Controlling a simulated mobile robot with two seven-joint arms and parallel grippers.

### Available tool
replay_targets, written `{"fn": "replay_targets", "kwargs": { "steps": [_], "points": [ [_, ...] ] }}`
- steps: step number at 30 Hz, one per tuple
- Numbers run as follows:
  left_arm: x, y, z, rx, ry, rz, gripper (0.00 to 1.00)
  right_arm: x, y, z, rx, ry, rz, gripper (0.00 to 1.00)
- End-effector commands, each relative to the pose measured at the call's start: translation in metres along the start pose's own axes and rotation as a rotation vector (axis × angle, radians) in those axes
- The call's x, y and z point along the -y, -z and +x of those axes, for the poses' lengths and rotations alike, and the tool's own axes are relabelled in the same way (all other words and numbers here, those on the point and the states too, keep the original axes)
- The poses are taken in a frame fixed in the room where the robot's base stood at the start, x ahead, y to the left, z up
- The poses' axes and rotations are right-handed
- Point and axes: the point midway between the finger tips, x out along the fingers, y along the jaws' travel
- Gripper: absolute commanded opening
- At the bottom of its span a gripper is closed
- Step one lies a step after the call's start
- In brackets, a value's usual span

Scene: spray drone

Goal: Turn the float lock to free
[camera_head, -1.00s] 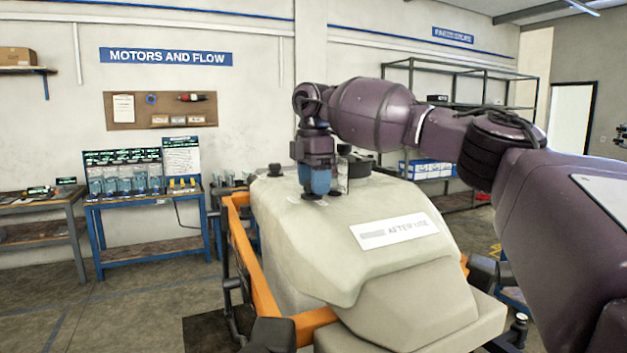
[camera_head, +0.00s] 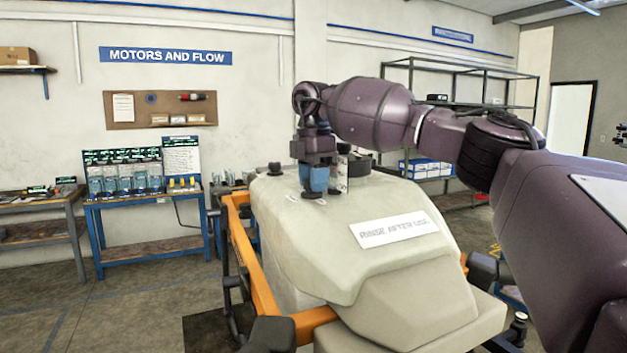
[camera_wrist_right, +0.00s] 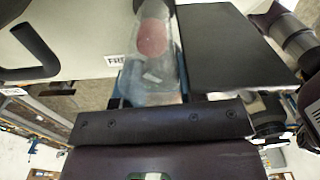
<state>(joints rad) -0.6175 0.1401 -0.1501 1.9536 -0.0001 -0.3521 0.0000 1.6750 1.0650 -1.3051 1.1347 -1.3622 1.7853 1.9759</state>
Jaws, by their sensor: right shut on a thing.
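The pale tank (camera_head: 300,245) fills the middle of the head view. My right gripper (camera_head: 313,192) points straight down onto its top, with blue fingertips shut on the float lock. The lock is mostly hidden by the fingers; only a small dark part shows below them. A clear sight tube stands just right of the fingers. In the right wrist view this clear tube (camera_wrist_right: 160,75) is close up, with a red float (camera_wrist_right: 153,38) inside. A small white label (camera_wrist_right: 115,60), partly readable as "FRE", lies beside it. My left gripper is not in view.
A dark round cap (camera_head: 357,166) sits behind the gripper and a small black knob (camera_head: 274,168) to its left. A "RINSE AFTER USE" label (camera_head: 394,229) is on the tank's front. An orange frame (camera_head: 262,285) runs along its left side. Benches stand behind.

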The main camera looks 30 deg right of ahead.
Motion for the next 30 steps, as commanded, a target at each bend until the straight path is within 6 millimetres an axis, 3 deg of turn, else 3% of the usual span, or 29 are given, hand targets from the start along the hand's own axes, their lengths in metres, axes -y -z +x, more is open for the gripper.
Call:
{"fn": "replay_targets", "kwargs": {
  "steps": [15, 30],
  "points": [
    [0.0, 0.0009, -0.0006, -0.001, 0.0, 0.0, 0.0, -0.0014, 0.0009, -0.0002, -0.001, 0.0, -0.34, 0.13],
    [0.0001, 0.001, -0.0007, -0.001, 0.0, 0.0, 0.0, -0.0018, 0.0009, -0.0006, 0.0, -0.001, -0.44, 0.13]
  ]
}}
